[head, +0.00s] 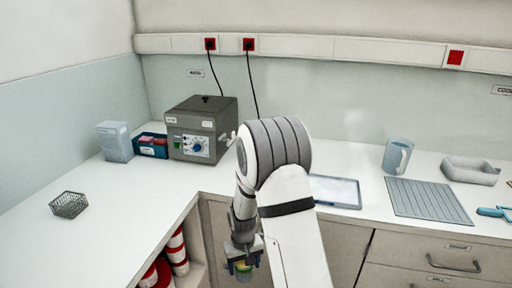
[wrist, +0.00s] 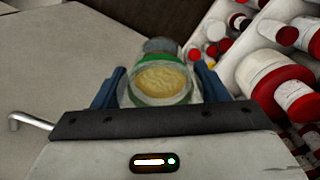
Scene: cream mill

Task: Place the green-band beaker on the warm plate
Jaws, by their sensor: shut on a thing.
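My gripper (head: 244,267) hangs low in front of the counter. It is shut on the green-band beaker (head: 244,272), a small clear vessel with yellowish contents. In the wrist view, the beaker (wrist: 162,82) sits between the two blue fingers of my gripper (wrist: 160,88), with its open mouth and pale yellow contents facing the camera. Its green band shows behind the rim. A flat pale panel with a dark frame (head: 336,191) lies on the counter right of my arm, partly hidden by it. I cannot tell for sure whether it is the warm plate.
A grey box with a blue knob (head: 201,129) stands in the counter corner beside a blue tray (head: 151,145). A wire basket (head: 69,204) is at left. A jug (head: 397,156), ribbed mat (head: 428,200) and grey tray (head: 470,171) are at right. Red-and-white bottles (wrist: 280,88) fill a shelf nearby.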

